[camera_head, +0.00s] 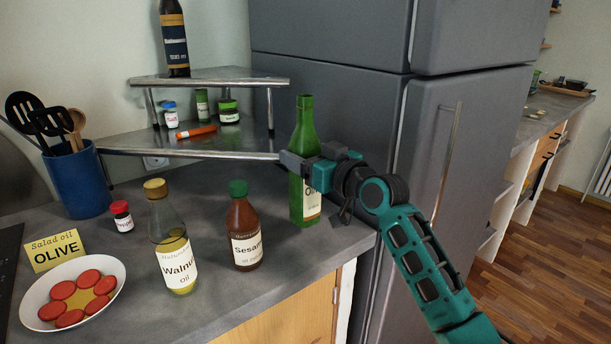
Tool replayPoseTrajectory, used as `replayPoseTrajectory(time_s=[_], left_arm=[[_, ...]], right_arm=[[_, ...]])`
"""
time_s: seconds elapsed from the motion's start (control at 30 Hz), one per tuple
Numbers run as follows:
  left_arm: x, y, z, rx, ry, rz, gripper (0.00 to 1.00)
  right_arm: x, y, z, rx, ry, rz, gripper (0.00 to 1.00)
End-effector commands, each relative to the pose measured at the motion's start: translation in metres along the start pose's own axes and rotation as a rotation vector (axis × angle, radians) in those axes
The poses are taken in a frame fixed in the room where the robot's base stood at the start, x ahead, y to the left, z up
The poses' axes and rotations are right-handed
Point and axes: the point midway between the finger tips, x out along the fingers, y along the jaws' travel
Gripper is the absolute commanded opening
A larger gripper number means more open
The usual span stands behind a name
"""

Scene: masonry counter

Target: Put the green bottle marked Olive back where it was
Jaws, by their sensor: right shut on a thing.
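The green bottle (305,125) is upright at the counter's right end, by the fridge. Part of its label reads "O"; the rest is hidden by my gripper. My right gripper (300,165) is shut on the green bottle around its upper body. The bottle's base is at the counter top; I cannot tell whether it touches. A yellow card (55,250) reading "Salad oil OLIVE" stands at the left behind a white plate. My left gripper is not in view.
A walnut oil bottle (172,245) and a sesame bottle (243,230) stand mid-counter. A plate (28,318) with red-topped slices lies front left. A small red-capped jar (122,216), blue utensil pot (75,182) and metal corner shelf (200,146) are behind. The fridge (345,95) borders the right.

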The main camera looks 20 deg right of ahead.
Motion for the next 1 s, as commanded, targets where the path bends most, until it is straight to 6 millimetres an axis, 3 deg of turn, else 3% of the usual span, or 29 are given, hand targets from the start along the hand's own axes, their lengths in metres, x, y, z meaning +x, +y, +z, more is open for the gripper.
replayPoseTrajectory(time_s=[0.3,0.67,0.7,0.93,1.0], left_arm=[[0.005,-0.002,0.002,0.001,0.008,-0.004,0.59],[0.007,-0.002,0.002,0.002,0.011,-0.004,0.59],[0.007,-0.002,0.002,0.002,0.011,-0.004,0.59],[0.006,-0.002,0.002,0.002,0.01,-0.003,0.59],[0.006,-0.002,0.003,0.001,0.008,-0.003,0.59]], right_arm=[[0.0,0.0,0.037,0.001,0.006,0.001,0.06],[0.0,0.0,0.041,-0.001,0.007,0.001,0.06],[0.0,0.0,0.044,0.0,-0.001,0.001,0.69],[0.0,0.0,0.043,0.001,-0.001,0.001,0.91],[0.0,0.0,0.043,0.001,-0.001,0.001,0.93]])
